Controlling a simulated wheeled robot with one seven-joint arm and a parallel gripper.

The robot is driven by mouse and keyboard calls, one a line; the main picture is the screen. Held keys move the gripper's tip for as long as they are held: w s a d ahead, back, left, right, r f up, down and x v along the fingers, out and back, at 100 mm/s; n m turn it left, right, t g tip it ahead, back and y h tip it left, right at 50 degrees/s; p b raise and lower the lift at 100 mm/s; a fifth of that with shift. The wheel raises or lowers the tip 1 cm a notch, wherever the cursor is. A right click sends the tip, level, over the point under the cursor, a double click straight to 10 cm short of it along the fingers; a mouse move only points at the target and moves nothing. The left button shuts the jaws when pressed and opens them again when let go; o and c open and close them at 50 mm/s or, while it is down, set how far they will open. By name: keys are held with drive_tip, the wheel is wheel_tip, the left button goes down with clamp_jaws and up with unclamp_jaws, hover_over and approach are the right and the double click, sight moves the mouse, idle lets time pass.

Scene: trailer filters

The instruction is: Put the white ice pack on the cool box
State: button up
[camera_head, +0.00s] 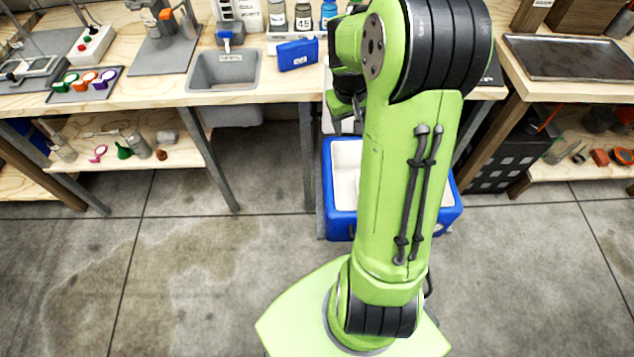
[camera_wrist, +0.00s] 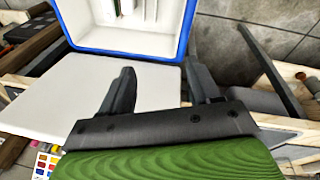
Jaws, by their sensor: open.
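The cool box (camera_head: 338,222) is blue with a white inside and stands open on the floor, partly hidden by my arm. In the wrist view its blue rim (camera_wrist: 125,54) shows at the top, with pale upright shapes inside. A flat white panel (camera_wrist: 60,95), which looks like its opened lid, lies under my gripper (camera_wrist: 160,82). My gripper also shows in the head view (camera_head: 346,120), above the far side of the box near the bench edge. It is open, with nothing visible between the fingers. I cannot clearly make out a separate white ice pack.
A blue pack-like block (camera_head: 298,54) sits on the bench beside the sink (camera_head: 224,70). Bottles (camera_head: 303,16) stand behind it. A black crate (camera_head: 497,160) is under the bench to the right. The floor left of the cool box is clear.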

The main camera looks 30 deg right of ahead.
drive_tip(key=s+a+r+n+t, duration=0.15)
drive_tip(key=s+a+r, duration=0.25)
drive_tip(key=a+r, duration=0.55)
drive_tip(key=s+a+r+n+t+y, duration=0.1)
drive_tip(key=s+a+r+t+y, duration=0.1)
drive_tip(key=s+a, duration=0.8)
drive_tip(key=s+r+t, duration=0.1)
drive_tip(key=s, duration=0.1)
drive_tip(key=shift+s+a, duration=0.35)
drive_tip(key=shift+n, duration=0.25)
